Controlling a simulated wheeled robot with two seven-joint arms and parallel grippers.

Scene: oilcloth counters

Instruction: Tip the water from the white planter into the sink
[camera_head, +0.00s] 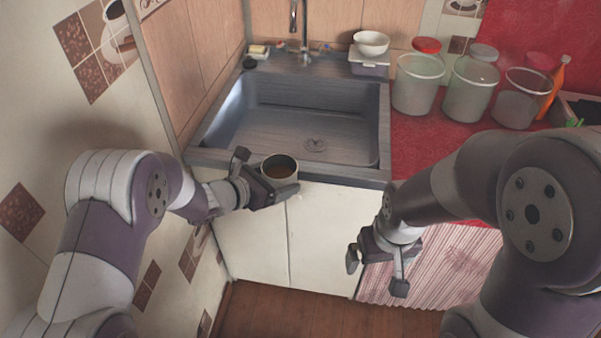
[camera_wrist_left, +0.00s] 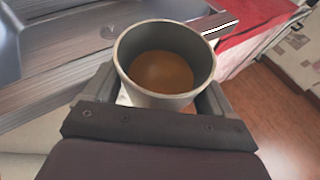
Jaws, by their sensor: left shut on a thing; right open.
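The white planter (camera_head: 280,179) is a small round pot with brownish content inside. It is upright at the front edge of the sink, and it also shows in the left wrist view (camera_wrist_left: 165,62), where the brown content is well below the rim. My left gripper (camera_head: 268,189) is shut on the planter, one finger on each side. The metal sink (camera_head: 250,125) lies just behind the planter, with an empty-looking basin and a drain. My right gripper (camera_head: 376,262) is open and empty, in front of the cabinet and below counter height.
A faucet (camera_head: 305,45) stands at the back of the sink. A white bowl (camera_head: 371,43) sits on a container at the back right. Several glass jars (camera_head: 417,85) stand on the red counter (camera_head: 425,140). A tiled wall (camera_head: 50,120) closes the left side.

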